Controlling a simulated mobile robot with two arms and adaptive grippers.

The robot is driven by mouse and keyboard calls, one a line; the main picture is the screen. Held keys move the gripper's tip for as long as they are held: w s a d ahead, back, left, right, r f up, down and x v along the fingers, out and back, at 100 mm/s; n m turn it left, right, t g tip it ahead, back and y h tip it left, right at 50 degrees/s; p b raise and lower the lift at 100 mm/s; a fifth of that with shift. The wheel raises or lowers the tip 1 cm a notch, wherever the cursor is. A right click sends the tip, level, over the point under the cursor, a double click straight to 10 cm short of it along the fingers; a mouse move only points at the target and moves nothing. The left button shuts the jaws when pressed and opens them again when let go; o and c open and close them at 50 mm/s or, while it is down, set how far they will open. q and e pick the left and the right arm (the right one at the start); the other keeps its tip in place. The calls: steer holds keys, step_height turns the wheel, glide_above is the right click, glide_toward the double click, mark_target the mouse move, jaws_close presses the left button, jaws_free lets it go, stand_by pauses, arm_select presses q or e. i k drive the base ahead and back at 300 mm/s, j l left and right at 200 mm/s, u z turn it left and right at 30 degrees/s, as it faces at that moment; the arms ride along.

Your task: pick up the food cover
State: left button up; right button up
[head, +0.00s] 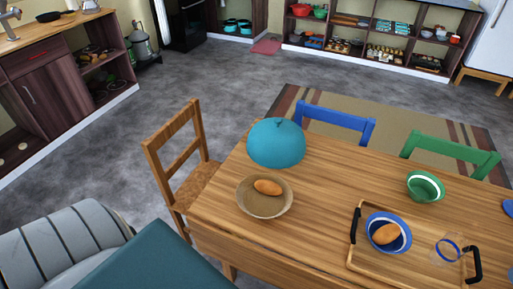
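The food cover (276,143) is a teal dome with a small knob on top. It appears at the far left corner of the wooden dining table (320,189), just behind a shallow bowl. Whether anything is under it is hidden. Neither of my grippers shows in the head view.
A tan bowl (247,203) holds a brown oval food item (268,187). A wooden tray (345,256) carries a blue bowl (372,220) and a glass (446,252). A green bowl (425,187) stands behind it. Wooden (152,165), blue (334,117) and green (449,149) chairs surround the table.

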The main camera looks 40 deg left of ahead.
mark_target(277, 143)
steer(key=u, duration=1.1)
